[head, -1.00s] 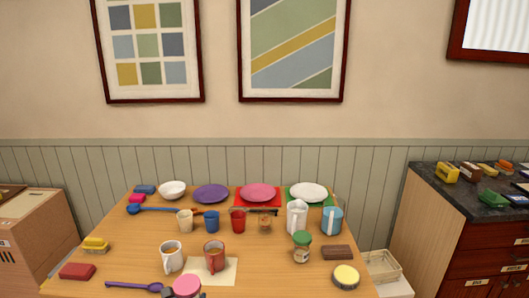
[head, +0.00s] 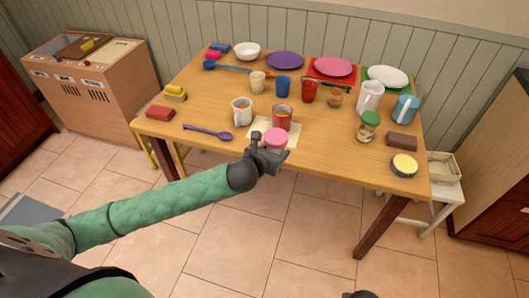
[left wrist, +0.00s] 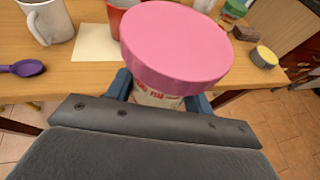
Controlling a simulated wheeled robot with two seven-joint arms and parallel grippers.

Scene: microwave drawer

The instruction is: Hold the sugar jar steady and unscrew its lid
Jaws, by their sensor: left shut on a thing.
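A jar with a pink lid (head: 275,137) is at the table's front edge, in front of the red mug. In the left wrist view its pink lid (left wrist: 178,45) is on, and a pale label with red print shows below it. My left gripper (head: 266,157) is shut on this jar's body, with blue fingers on both sides below the lid. I cannot tell whether the jar touches the table. A second jar with a green lid (head: 369,124) stands upright at the right of the table.
The wooden table (head: 215,115) also holds a white mug (head: 241,111), a red mug (head: 283,117) on a pale card (head: 256,127), a purple spoon (head: 205,131), a round yellow-topped tin (head: 404,165) and a brown block (head: 401,141). Plates and cups fill the back.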

